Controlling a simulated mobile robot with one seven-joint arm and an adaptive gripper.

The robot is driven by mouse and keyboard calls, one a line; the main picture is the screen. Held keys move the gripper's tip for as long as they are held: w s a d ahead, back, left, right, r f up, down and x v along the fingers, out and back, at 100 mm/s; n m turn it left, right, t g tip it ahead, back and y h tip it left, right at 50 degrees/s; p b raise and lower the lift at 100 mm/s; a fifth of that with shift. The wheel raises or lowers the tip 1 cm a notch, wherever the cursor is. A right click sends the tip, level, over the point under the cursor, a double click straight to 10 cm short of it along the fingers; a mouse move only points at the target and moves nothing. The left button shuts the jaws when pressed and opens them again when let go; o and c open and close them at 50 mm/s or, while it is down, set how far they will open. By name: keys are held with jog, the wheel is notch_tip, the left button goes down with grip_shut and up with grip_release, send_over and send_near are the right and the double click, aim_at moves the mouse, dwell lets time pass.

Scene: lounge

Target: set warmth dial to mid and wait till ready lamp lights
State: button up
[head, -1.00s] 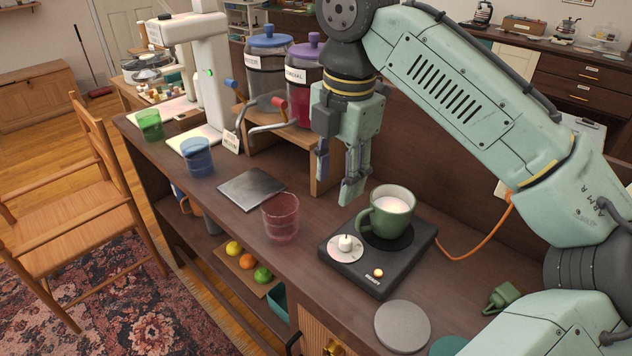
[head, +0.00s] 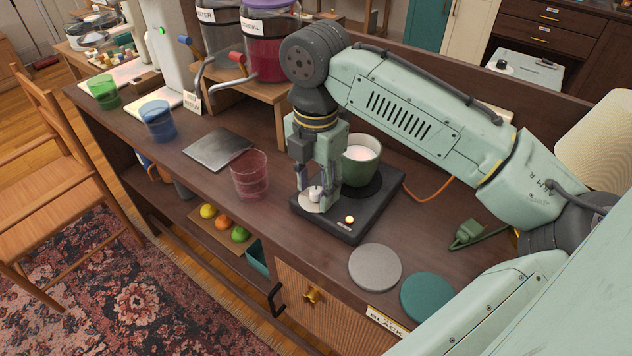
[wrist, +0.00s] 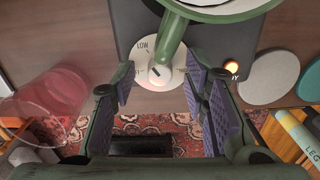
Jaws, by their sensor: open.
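The black mug warmer (head: 378,203) stands on the counter with a white dial (head: 308,203) at its front left. The dial's white knob also shows in the wrist view (wrist: 158,76); "LOW" is readable beside it, but its exact setting is unclear. The warmer's lamp (head: 349,219) glows orange, also in the wrist view (wrist: 231,66). A green mug (head: 362,165) with a pale drink sits on the warmer's plate, its handle reaching toward the dial in the wrist view. My gripper (head: 318,196) is open, pointing down, its fingers on either side of the knob.
A pinkish glass (head: 250,177) stands left of the warmer. A grey coaster (head: 375,267) and a teal coaster (head: 428,298) lie to its right. A dark metal plate (head: 217,148) lies farther left. An orange cord (head: 432,190) runs behind the warmer.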

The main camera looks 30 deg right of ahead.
grip_shut()
dwell(0.5)
